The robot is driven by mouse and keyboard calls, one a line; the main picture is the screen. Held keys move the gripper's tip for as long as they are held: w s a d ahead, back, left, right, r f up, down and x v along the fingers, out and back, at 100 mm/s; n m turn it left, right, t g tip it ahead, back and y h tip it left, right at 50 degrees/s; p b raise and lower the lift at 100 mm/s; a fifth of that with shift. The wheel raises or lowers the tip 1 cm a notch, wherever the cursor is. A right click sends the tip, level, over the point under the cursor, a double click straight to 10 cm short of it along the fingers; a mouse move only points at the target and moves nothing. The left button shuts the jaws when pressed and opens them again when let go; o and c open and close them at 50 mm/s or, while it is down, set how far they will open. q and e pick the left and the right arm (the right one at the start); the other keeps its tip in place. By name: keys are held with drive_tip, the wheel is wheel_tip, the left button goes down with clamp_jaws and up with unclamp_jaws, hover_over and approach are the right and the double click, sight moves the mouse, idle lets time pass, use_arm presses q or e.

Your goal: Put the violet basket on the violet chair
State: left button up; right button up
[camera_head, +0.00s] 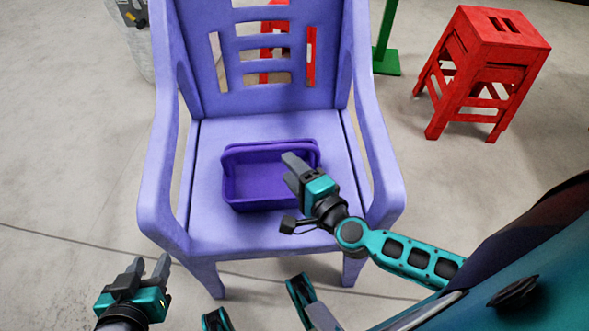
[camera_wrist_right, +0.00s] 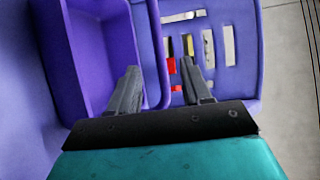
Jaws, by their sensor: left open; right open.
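The violet basket (camera_head: 262,180) rests upright on the seat of the violet chair (camera_head: 205,215), near the middle. It is empty, with its handle folded toward the back. My right gripper (camera_head: 291,168) is over the basket's right side, its fingers open. In the right wrist view, the open right gripper (camera_wrist_right: 160,80) has the edge of the basket (camera_wrist_right: 95,60) between its fingers, and the chair (camera_wrist_right: 245,40) shows beyond. Whether a finger touches the rim cannot be told. My left gripper (camera_head: 148,264) is open and empty, in front of the chair at the lower left.
A red stool (camera_head: 490,50) stands at the right behind the chair. A green post with a base (camera_head: 386,62) stands behind the chair's right side. A grey bin-like object (camera_head: 135,35) is at the upper left. The floor at left is clear.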

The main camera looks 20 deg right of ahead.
drive_tip(key=s+a+r+n+g+y, duration=0.25)
drive_tip(key=s+a+n+y, duration=0.35)
drive_tip(key=n, duration=0.7)
use_arm(q)
drive_tip(key=shift+r, duration=0.1)
use_arm(e)
drive_tip(key=d+f+n+h, duration=0.1)
drive_tip(key=n+h, duration=0.1)
drive_tip(key=s+d+f+n+g+h, duration=0.1)
drive_tip(key=n, duration=0.1)
drive_tip(key=d+f+n+g+h, duration=0.1)
drive_tip(key=n+h, duration=0.1)
drive_tip(key=n, duration=0.1)
drive_tip(key=shift+s+d+g+h, duration=0.25)
drive_tip(key=shift+d+h, duration=0.05)
use_arm(q)
drive_tip(key=s+a+r+y+p, duration=0.1)
drive_tip(key=a+r+p, duration=0.2)
drive_tip(key=r+p, duration=0.8)
drive_tip(key=p, duration=0.6)
drive_tip(key=shift+s+a+r, duration=0.15)
drive_tip(key=shift+s+r, duration=0.25)
use_arm(e)
drive_tip(key=s+d+r+h, duration=0.1)
drive_tip(key=d+r, duration=0.2)
drive_tip(key=r, duration=0.9)
drive_tip(key=shift+s, duration=0.35)
